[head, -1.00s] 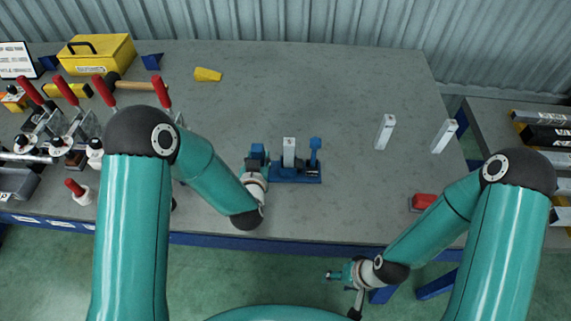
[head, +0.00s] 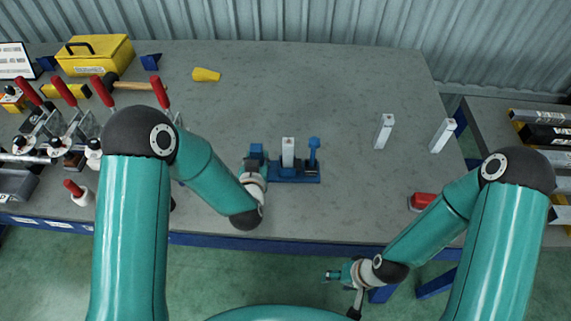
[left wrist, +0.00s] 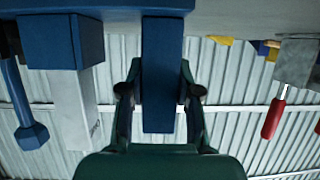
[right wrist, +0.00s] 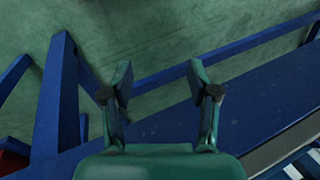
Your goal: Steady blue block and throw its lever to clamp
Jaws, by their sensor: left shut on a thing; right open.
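The blue block (head: 293,176) sits near the front edge of the grey table. A pale upright bar (head: 288,152) stands in its middle, and it also shows in the left wrist view (left wrist: 75,110). Its blue lever (head: 314,150) stands up at the right end; its hexagonal knob shows in the left wrist view (left wrist: 32,135). My left gripper (head: 256,165) is shut on the blue post at the block's left end, which shows between the fingers (left wrist: 162,80). My right gripper (head: 335,275) is open and empty, low in front of the table edge; its spread fingers show in the right wrist view (right wrist: 160,85).
Two pale bars (head: 384,132) (head: 442,136) stand on the right of the table, with a red object (head: 424,201) at the front right. A yellow wedge (head: 206,75) lies at the back. Red-handled clamps (head: 70,92) and a yellow toolbox (head: 95,55) crowd the left.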

